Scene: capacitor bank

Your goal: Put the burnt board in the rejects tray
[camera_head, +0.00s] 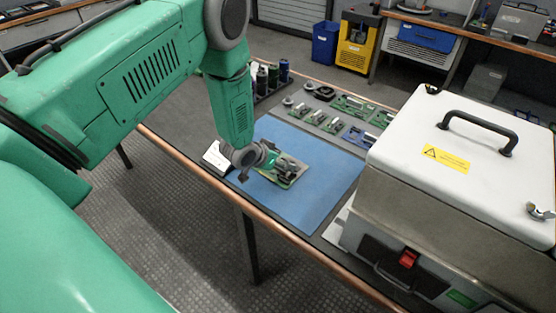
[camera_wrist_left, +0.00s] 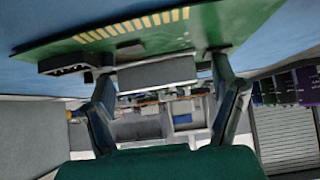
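A green circuit board (camera_head: 294,178) with dark parts lies on the blue mat (camera_head: 318,199); I cannot tell scorching from its dark parts. My left gripper (camera_head: 272,160) is low over the board and hides part of it. In the left wrist view the green board (camera_wrist_left: 215,30) has a row of gold contacts and a grey block (camera_wrist_left: 157,73). My right gripper is not in view. I cannot make out which thing is the rejects tray.
A large white-lidded box (camera_head: 480,140) with a black handle stands at the right of the table. Several other boards (camera_head: 352,104) and small parts lie behind the mat. Dark cylinders (camera_head: 273,77) stand at the back left. A white card (camera_head: 214,157) lies at the mat's left corner.

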